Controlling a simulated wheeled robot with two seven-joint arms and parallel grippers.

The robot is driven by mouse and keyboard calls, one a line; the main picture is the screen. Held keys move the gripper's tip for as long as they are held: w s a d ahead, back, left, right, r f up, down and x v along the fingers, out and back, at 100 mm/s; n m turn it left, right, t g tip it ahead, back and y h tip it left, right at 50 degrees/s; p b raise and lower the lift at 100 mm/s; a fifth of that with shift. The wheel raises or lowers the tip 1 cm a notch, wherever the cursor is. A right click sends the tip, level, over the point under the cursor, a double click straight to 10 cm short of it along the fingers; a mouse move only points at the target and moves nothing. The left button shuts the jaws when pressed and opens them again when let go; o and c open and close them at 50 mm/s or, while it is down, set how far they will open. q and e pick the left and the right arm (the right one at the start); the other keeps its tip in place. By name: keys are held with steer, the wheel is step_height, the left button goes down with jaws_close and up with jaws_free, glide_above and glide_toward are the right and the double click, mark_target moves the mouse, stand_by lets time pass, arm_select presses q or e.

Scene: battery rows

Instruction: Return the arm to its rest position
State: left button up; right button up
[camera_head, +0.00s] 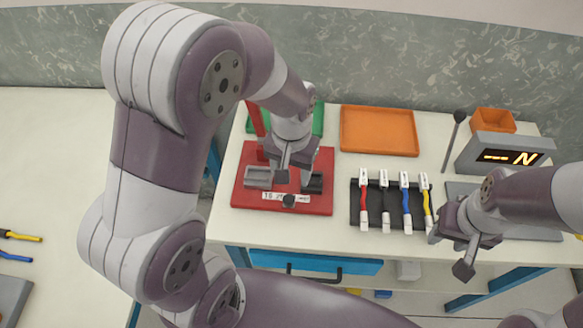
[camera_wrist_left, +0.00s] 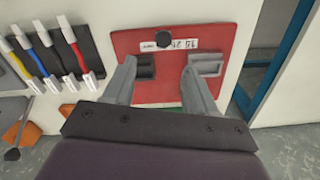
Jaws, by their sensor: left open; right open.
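My left arm crosses the left half of the head view. My left gripper (camera_head: 296,176) hangs over the red board (camera_head: 242,196), with its fingers near the grey and dark blocks on it. In the left wrist view my left gripper (camera_wrist_left: 160,90) is open and empty, its two fingers spread over the lower part of the red board (camera_wrist_left: 165,92). My right gripper (camera_head: 452,250) is open near the right front edge of the table, just right of the black rack (camera_head: 375,212). It holds nothing that I can see.
The black rack holds red, white, blue and yellow leads. An orange tray (camera_head: 379,131), a green tray (camera_head: 318,120), an orange bin (camera_head: 493,120) and a display box (camera_head: 505,152) stand behind. A blue drawer (camera_head: 315,262) is under the table's front edge.

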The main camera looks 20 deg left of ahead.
arm_select(q)
steer(key=shift+w, duration=0.1)
stand_by(0.3)
steer(key=s+a+r+t, duration=0.1)
steer(key=s+a, duration=0.3)
steer(key=s, duration=0.2)
steer(key=shift+r, duration=0.35)
